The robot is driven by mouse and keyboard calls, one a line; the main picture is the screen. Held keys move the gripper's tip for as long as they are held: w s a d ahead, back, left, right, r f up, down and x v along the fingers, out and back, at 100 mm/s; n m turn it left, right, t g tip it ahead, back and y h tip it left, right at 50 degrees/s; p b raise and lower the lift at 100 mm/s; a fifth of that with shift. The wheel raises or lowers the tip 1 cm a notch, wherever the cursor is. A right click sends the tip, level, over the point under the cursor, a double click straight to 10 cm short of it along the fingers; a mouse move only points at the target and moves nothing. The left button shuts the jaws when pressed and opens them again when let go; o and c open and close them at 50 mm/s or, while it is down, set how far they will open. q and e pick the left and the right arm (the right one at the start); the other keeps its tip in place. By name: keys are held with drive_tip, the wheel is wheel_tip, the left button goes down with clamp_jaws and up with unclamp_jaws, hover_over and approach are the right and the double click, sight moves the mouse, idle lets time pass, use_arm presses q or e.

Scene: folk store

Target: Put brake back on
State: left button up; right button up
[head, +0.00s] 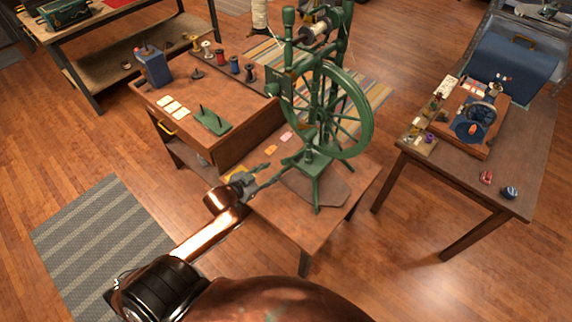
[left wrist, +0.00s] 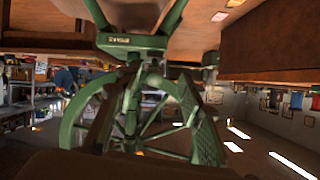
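A green spinning wheel (head: 338,128) stands upright on a low wooden table. A green flat piece with upright pegs (head: 212,121) lies on the desk to its left; I cannot tell whether it is the brake. My left gripper (head: 262,180) is low at the table's left edge, just left of the wheel's base, and appears open and empty. In the left wrist view the wheel (left wrist: 132,112) appears upside down between two spread fingers. My right gripper is not in view.
The low table (head: 350,190) joins a desk (head: 185,95) with spools, cards and a blue box (head: 153,65). A right-hand table (head: 480,195) holds a small wheel device (head: 473,127). A striped grey rug (head: 95,240) lies on open floor.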

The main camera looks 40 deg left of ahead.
sight(283, 163)
use_arm(q)
drive_tip(key=shift+w+d+r, duration=0.2)
drive_tip(key=shift+w+r, duration=0.1)
drive_tip(key=shift+r, duration=0.15)
drive_tip(key=shift+w+d+r, duration=0.2)
drive_tip(key=shift+w+r, duration=0.1)
drive_tip(key=shift+r, duration=0.15)
drive_tip(key=b+x, duration=0.1)
drive_tip(key=x, duration=0.6)
drive_tip(key=shift+b, duration=0.3)
drive_tip(key=shift+c, duration=0.5)
clamp_jaws()
